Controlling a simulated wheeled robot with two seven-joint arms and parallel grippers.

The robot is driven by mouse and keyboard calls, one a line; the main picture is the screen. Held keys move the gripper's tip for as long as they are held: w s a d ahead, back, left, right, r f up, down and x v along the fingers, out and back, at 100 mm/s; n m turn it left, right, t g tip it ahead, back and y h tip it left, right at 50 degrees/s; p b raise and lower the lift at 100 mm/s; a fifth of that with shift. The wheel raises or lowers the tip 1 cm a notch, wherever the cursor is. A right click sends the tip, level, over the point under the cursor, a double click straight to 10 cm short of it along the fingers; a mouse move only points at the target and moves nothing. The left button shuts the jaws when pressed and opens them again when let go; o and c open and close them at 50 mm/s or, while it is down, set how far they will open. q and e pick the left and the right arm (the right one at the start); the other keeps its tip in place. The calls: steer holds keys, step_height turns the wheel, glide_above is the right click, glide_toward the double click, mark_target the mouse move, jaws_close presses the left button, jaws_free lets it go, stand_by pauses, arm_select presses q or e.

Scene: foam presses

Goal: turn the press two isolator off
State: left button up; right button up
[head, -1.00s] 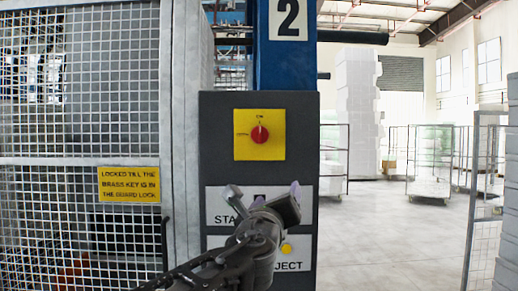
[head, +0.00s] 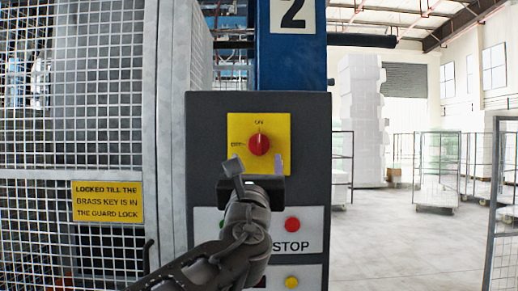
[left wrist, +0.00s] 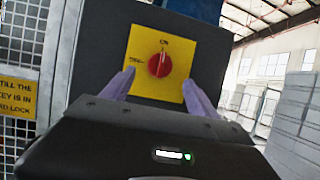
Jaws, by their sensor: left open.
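The press two isolator is a red rotary knob (head: 259,144) on a yellow square plate (head: 240,130), set high on a dark grey control panel (head: 205,150). Its white pointer mark points up toward the ON label. My left gripper (head: 257,168) is just below and in front of the knob, its fingers apart. In the left wrist view the knob (left wrist: 159,65) shows between and beyond the two open purplish fingers (left wrist: 157,88), untouched. The lower edge of the plate is partly hidden by the gripper. My right gripper is not in view.
Below the isolator are a red STOP button (head: 292,225) and a yellow button (head: 291,282); my arm hides part of their labels. A mesh guard with a yellow sign (head: 107,201) stands at the left. Open floor and wire cages (head: 437,170) lie to the right.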

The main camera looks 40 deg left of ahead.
mark_target(258, 147)
arm_select(q)
steer(key=p+x, duration=0.3)
steer(key=x, duration=0.3)
steer(key=shift+w+r, duration=0.1)
steer(key=shift+r, duration=0.15)
steer(key=shift+w+a+r, duration=0.15)
steer(key=shift+w+a, duration=0.25)
steer(key=shift+w, duration=0.1)
steer(key=shift+c, duration=0.6)
steer(key=c, duration=1.2)
steer(key=shift+c, duration=0.2)
